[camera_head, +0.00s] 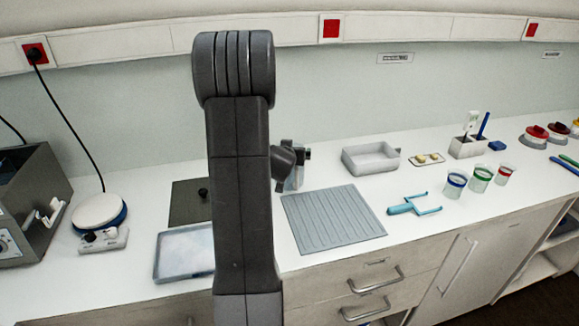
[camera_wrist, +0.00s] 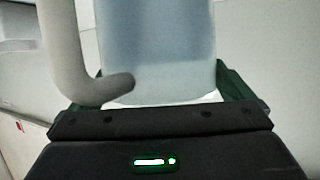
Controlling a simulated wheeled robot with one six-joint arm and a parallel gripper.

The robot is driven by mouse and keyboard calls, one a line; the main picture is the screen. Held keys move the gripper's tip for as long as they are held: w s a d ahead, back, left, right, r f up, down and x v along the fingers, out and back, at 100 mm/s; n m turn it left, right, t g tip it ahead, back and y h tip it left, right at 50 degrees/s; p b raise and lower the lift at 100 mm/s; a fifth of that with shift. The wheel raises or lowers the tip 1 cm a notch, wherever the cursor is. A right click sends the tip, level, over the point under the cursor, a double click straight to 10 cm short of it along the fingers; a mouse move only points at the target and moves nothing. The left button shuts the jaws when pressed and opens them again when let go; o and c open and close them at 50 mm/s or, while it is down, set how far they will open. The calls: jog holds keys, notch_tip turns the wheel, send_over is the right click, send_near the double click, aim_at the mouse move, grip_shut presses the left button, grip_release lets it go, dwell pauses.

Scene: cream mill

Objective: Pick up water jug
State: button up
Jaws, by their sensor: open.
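The water jug (camera_wrist: 155,45) is a translucent, bluish vessel with a pale grey handle (camera_wrist: 65,50) on its left in the wrist view. It fills the upper middle of that view, close in front of my gripper (camera_wrist: 155,95), and its top is cut off. My gripper is open, with its green fingers showing on both sides of the jug's lower part. I cannot tell whether they touch it. In the head view the jug (camera_head: 295,180) is mostly hidden behind my dark arm and wrist, above the white counter.
A grey ribbed mat (camera_head: 333,218) lies right of my arm, with a blue forked tool (camera_head: 412,204) beside it. A white tray (camera_head: 370,158) stands behind. Several banded cups (camera_head: 480,180) stand right. A shallow tray (camera_head: 184,254) and a round hot plate (camera_head: 99,212) are left.

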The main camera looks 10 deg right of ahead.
jog(key=shift+c, duration=0.4)
jog(key=c, duration=1.4)
jog(key=shift+w+r, duration=0.1)
jog(key=shift+c, duration=1.2)
